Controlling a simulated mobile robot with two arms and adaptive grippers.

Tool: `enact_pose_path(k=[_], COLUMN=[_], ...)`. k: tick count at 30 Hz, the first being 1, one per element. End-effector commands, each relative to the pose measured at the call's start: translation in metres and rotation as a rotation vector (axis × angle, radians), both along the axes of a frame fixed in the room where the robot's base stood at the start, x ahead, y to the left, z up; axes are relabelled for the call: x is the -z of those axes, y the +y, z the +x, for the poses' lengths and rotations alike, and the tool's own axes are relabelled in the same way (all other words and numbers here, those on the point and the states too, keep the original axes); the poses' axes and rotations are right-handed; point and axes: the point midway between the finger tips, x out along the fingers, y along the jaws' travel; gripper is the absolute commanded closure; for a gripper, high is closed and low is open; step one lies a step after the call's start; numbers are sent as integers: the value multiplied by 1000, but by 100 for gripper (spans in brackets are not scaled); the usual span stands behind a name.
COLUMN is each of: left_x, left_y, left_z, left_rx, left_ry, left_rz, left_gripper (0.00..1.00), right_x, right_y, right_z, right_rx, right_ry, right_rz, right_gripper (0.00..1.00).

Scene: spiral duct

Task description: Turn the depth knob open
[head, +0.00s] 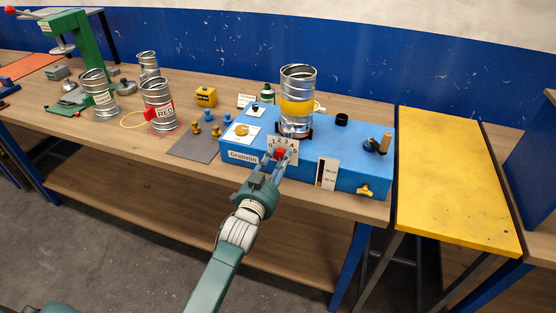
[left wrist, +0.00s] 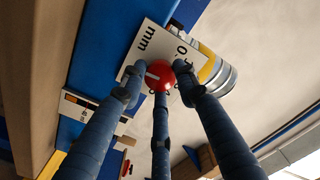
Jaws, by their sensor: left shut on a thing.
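The depth knob (head: 280,154) is a small red knob on the front of the blue machine (head: 341,163). A white numbered dial plate (head: 291,145) stands behind it. My left gripper (head: 275,163) reaches up to the knob from the front, its fingers shut around it. In the left wrist view the red knob (left wrist: 160,74) sits between the three dark blue fingers of my left gripper (left wrist: 158,84). A pale mark shows on the knob's face. The dial plate (left wrist: 150,42) there shows "mm"; the fingers hide part of its scale. My right gripper is not in view.
A metal duct (head: 298,98) with a yellow band stands upright on the machine. A black-and-white gauge panel (head: 326,174) is right of the knob, with a crank (head: 379,145) farther right. Several ducts stand left on the wooden bench. A bare yellow table (head: 455,180) is at right.

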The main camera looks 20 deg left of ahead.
Motion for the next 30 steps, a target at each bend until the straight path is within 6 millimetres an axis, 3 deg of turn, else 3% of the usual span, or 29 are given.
enact_pose_path(k=[4, 5, 7, 19, 30], left_x=[2, 2, 2, 2, 2], left_y=[1, 1, 0, 0, 3], left_z=[0, 0, 0, -9, -82], left_rx=[-1, -1, -1, -1, -1], left_ry=[4, 4, 3, 3, 5], left_rz=[1, 1, 1, 1, 0], left_gripper=[96, 64, 51, 51, 51], right_x=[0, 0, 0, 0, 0], right_y=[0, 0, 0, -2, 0], right_z=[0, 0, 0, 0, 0], right_rx=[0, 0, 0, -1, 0], right_ry=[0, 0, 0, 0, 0], right_rz=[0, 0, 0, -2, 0], right_gripper=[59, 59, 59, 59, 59])
